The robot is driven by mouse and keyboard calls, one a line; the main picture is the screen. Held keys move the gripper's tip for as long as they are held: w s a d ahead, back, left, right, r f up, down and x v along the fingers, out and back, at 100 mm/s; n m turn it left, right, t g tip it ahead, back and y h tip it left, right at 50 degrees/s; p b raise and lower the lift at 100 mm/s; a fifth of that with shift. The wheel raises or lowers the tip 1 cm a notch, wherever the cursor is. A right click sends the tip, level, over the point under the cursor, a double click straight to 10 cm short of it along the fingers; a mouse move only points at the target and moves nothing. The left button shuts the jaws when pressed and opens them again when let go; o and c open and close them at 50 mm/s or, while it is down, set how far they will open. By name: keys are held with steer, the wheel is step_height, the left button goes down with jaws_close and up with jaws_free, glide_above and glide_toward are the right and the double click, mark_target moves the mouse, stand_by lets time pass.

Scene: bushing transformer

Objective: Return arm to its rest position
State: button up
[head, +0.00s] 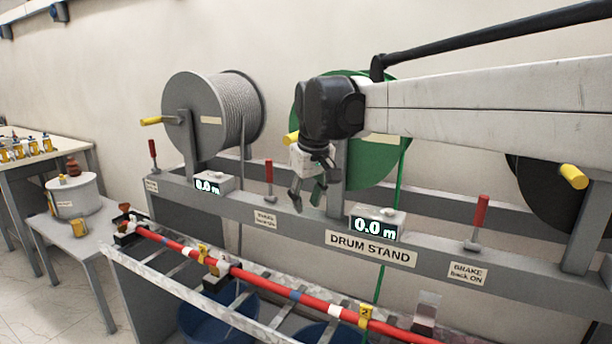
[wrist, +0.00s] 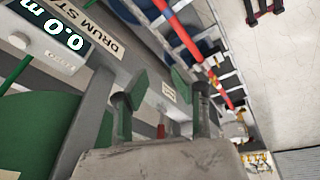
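My gripper (head: 308,193) hangs from the dark wrist at the end of my pale arm, in front of the green drum in the head view. Its fingers point down, just above the drum stand's front beam. In the wrist view my gripper (wrist: 160,100) shows two fingers spread apart with nothing between them. It is open and empty. No held object shows in either view.
The drum stand (head: 370,249) carries a grey drum (head: 208,115), a green drum (head: 375,160) and a dark drum (head: 540,190). Red brake levers (head: 269,172) rise from its beam. A red cable (head: 270,290) lies on a ladder rack in front. Tables stand left.

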steer(key=s+d+f+m+t, duration=0.2)
steer(key=s+d+m, duration=0.1)
steer(key=s+d, duration=1.15)
steer(key=s+d+f+m+t, duration=0.1)
steer(key=s+d+f, duration=0.1)
steer(key=s+f, duration=0.3)
steer(key=s+d+f+m+t+h, duration=0.1)
steer(key=s+f, duration=0.4)
steer(key=s, duration=0.5)
steer(key=shift+s+d+f+m, duration=0.4)
steer(key=shift+d+m, duration=0.4)
steer(key=shift+d, duration=0.35)
steer(key=shift+o, duration=0.2)
steer(key=shift+w, duration=0.1)
